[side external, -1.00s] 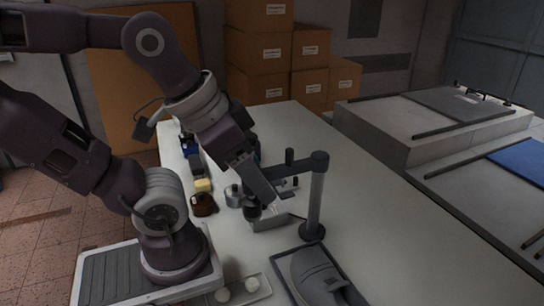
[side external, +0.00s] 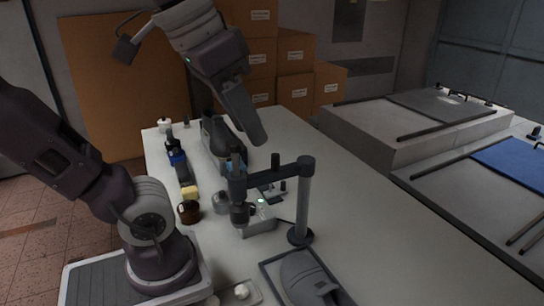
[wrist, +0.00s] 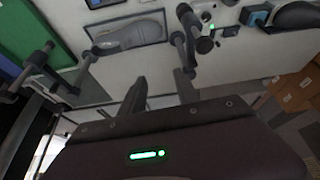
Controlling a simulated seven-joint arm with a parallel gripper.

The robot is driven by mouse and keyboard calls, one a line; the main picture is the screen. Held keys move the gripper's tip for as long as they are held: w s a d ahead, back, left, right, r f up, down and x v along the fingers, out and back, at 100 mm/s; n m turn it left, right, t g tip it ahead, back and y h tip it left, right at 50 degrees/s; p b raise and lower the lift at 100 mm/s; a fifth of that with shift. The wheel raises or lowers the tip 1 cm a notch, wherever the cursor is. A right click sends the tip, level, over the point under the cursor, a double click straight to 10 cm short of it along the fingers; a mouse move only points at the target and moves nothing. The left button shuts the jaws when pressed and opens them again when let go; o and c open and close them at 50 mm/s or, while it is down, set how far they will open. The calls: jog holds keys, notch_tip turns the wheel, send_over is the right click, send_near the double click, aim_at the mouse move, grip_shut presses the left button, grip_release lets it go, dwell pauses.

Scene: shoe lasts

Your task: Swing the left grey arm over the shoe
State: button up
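A grey arm (side external: 272,173) reaches left from the top of an upright post in the side view, with a dark head (side external: 239,190) at its free end. The grey shoe (side external: 303,280) lies in a dark-rimmed tray in front of the post. The arm's head is beside the shoe, not over it. In the wrist view the shoe (wrist: 130,34) is at the top, with the arm (wrist: 190,42) right of it. Another dark jointed arm (wrist: 40,58) shows at the left there. My gripper (wrist: 160,80) is open and empty, raised above and behind the grey arm (side external: 256,137), apart from it.
A grey box (side external: 257,222) sits under the arm's head. Cardboard boxes (side external: 295,65) are stacked behind. The white table (side external: 370,225) is clear right of the post.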

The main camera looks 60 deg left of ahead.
aim_at(276, 154)
jog(key=w+a+n+g, duration=0.4)
jog(key=w+a+g, duration=0.1)
jog(key=w+a, duration=0.35)
jog(key=f, duration=1.2)
jog(key=shift+w+a+f, duration=0.1)
jog(key=shift+w+f, duration=0.25)
jog(key=shift+f, duration=0.05)
grip_shut()
